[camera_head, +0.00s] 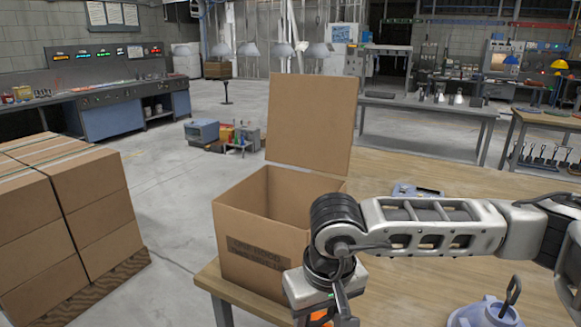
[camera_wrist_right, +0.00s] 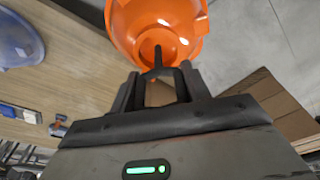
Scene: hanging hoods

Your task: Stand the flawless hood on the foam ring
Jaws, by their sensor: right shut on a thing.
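My right gripper (camera_head: 335,318) is low in the head view, in front of the open cardboard box near the table's left edge. In the right wrist view my right gripper (camera_wrist_right: 160,78) is shut on the dark hook of an orange hood (camera_wrist_right: 150,25). Only a sliver of this hood (camera_head: 318,318) shows in the head view, at the bottom edge. A blue-grey hood (camera_head: 485,312) with a dark hook sits on the table at lower right, cut off by the frame. It also shows in the right wrist view (camera_wrist_right: 15,45). I cannot make out a foam ring. My left gripper is not in view.
The open cardboard box (camera_head: 250,240), lid raised, stands on the wooden table (camera_head: 400,170). A blue device (camera_head: 417,190) lies behind my right arm. Stacked cartons (camera_head: 60,220) stand at left. Several grey hoods (camera_head: 250,49) hang at the back.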

